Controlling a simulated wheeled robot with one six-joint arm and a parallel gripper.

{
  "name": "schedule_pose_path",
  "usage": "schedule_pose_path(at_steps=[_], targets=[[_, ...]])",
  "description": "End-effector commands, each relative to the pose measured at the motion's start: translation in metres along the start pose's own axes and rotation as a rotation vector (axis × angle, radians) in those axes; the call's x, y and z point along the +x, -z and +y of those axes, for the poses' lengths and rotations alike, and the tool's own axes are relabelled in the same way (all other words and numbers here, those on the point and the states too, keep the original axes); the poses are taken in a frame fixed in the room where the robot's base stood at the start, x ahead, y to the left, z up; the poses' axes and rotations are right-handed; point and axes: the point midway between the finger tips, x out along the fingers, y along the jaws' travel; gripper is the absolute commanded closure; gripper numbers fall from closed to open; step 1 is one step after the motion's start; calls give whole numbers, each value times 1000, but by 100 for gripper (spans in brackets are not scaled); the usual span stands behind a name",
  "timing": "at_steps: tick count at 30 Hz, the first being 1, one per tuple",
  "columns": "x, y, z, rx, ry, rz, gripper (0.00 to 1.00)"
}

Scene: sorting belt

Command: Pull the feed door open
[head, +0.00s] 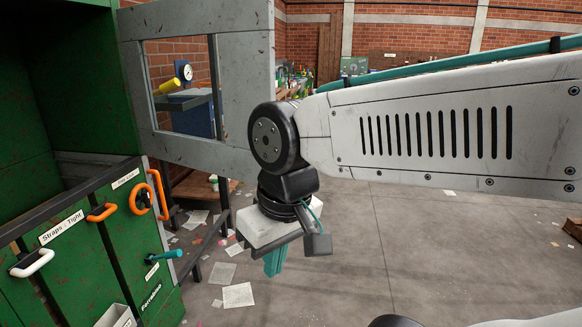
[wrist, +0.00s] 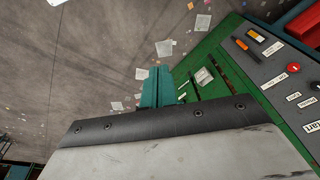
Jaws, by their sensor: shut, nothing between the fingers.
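The feed door, which I take to be the grey framed panel with a window (head: 180,148), stands swung out from the right edge of the green cabinet (head: 85,95). The cabinet opening beside it is uncovered and dark inside. No handle shows on the visible side of the door, and my arm hides part of its right edge. My gripper (head: 273,262) hangs below and right of the door, pointing down, with teal fingers closed together and empty. It touches nothing that I can see. In the wrist view the fingers (wrist: 157,88) are together over the floor. The door does not show there.
The cabinet's lower front carries orange handles (head: 103,213), a white handle (head: 32,264) and a teal lever (head: 165,254). A control panel with buttons (wrist: 290,75) shows in the wrist view. Papers (head: 238,295) litter the floor. Open concrete floor (head: 420,240) lies to the right.

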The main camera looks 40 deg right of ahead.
Motion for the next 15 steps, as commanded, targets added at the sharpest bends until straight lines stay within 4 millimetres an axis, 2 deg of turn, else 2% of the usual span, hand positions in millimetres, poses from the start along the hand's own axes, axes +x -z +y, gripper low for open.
schedule_pose_path(at_steps=[2,5,9,12,14,15], targets=[[5,28,-20,46,62,67,100],[11,84,-46,184,180,205,100],[14,177,-76,486,364,428,100],[16,237,-79,737,467,584,100],[18,269,-76,886,518,678,100],[22,287,-68,993,527,743,100]])
